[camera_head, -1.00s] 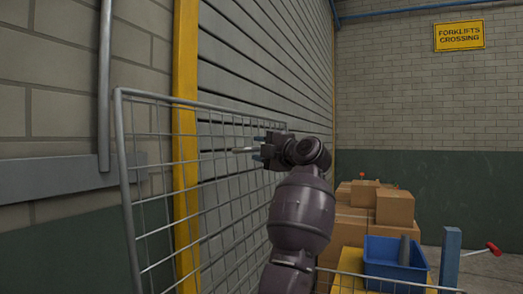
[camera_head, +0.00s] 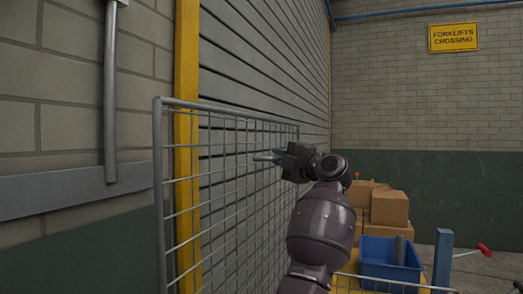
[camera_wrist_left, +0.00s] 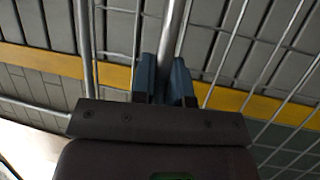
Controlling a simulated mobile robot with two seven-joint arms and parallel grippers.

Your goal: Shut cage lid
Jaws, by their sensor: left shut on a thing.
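The cage lid (camera_head: 228,114) is a grey wire-mesh panel in a tubular frame. It stands raised, nearly upright, at the left-centre of the head view, in front of the shutter. My left gripper (camera_head: 272,156) is at the lid's mesh, toward its far side. In the left wrist view the left gripper (camera_wrist_left: 163,82) has its two blue-grey fingers closed on either side of a grey bar (camera_wrist_left: 171,35) of the lid. Part of the lid's far side is hidden behind my arm. My right gripper is not in view.
A blue bin (camera_head: 388,262) stands on something yellow at the lower right, with cardboard boxes (camera_head: 389,207) behind it. A blue post (camera_head: 443,258) and a red-handled tool (camera_head: 484,250) are further right. A mesh edge (camera_head: 395,283) runs along the bottom. A yellow post (camera_head: 187,150) stands behind the lid.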

